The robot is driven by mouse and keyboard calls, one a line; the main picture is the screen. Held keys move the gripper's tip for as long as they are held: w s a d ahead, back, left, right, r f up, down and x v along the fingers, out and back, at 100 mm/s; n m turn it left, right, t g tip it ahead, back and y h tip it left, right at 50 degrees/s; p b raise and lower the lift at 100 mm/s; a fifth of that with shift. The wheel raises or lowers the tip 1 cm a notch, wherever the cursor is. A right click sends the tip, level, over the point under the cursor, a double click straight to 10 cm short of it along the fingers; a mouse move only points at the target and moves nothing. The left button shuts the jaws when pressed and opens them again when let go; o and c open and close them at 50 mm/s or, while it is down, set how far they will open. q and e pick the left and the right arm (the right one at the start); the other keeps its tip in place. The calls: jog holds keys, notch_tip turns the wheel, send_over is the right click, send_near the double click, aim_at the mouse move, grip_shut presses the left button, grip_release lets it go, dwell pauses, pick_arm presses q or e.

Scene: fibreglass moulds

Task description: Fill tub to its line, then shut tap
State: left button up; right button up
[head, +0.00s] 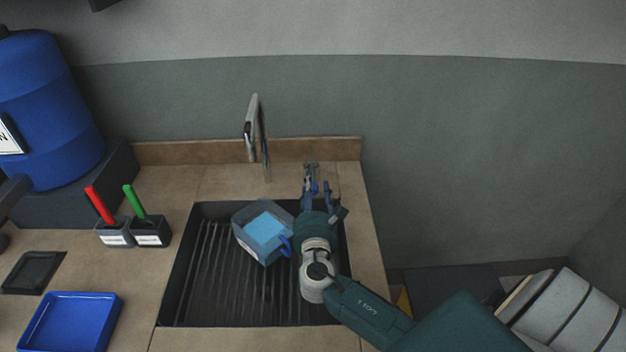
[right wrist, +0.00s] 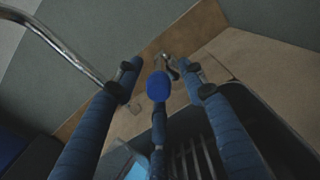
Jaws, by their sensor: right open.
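The tub (head: 247,240), a translucent bluish box with a blue handle, stands in the dark sink and holds light-blue liquid. I cannot make out its fill line. The tap's tall metal spout (head: 252,122) rises behind the sink; I cannot tell whether water runs. A small metal tap lever (head: 311,166) stands at the back right of the sink. My right gripper (head: 316,187) is open and empty just in front of the lever. In the right wrist view the lever (right wrist: 168,64) shows beyond and between my spread blue fingers (right wrist: 160,78). My left gripper is not in view.
The ribbed sink (head: 200,285) lies in a tan counter (head: 180,190). To the left are a blue drum (head: 45,100), two small holders with a red stick (head: 99,204) and a green stick (head: 134,201), and a blue tray (head: 70,322). A wall closes off the back.

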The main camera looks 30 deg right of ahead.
jog(key=shift+x, duration=1.2)
grip_shut()
